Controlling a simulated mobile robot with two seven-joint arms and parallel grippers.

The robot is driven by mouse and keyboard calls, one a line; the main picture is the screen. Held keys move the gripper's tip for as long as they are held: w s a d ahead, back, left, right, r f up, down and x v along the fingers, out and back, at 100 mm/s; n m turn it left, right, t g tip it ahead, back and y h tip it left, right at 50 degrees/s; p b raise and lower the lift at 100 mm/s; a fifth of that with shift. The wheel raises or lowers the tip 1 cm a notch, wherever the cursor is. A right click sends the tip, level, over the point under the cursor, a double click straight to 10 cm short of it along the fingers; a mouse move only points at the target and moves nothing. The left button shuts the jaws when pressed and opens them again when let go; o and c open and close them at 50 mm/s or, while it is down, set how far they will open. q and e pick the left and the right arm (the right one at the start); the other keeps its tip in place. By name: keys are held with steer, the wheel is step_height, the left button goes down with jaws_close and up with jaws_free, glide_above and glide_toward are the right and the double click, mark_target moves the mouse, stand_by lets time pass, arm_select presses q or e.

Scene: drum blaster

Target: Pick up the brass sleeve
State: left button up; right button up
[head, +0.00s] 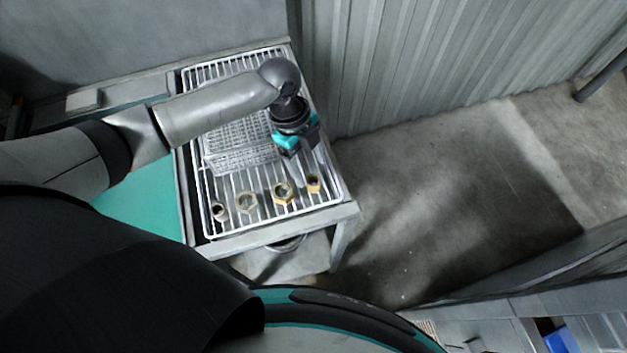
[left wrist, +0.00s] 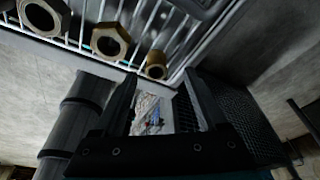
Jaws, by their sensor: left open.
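A small brass sleeve (head: 314,184) stands at the right end of a row of fittings on the white wire rack (head: 268,226). In the left wrist view the sleeve (left wrist: 155,65) shows just beyond the fingers, with its dark bore visible. My left gripper (head: 306,158) is open above the rack's right side, apart from the sleeve and behind it in the head view. Its two dark fingers (left wrist: 163,100) have nothing between them but background. My right gripper is not in view.
A brass hex nut (head: 283,193), a paler hex nut (head: 247,202) and a small ring fitting (head: 219,212) stand left of the sleeve. A wire basket (head: 240,140) sits behind them. The bench's right edge is close to the sleeve; open concrete floor (head: 420,190) lies beyond.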

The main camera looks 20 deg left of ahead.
mark_target(313, 180)
arm_select(q)
steer(key=x, duration=0.4)
steer(key=shift+s+d+f, duration=0.15)
steer(key=shift+s+f, duration=0.05)
steer(key=shift+s, duration=0.2)
jaws_close()
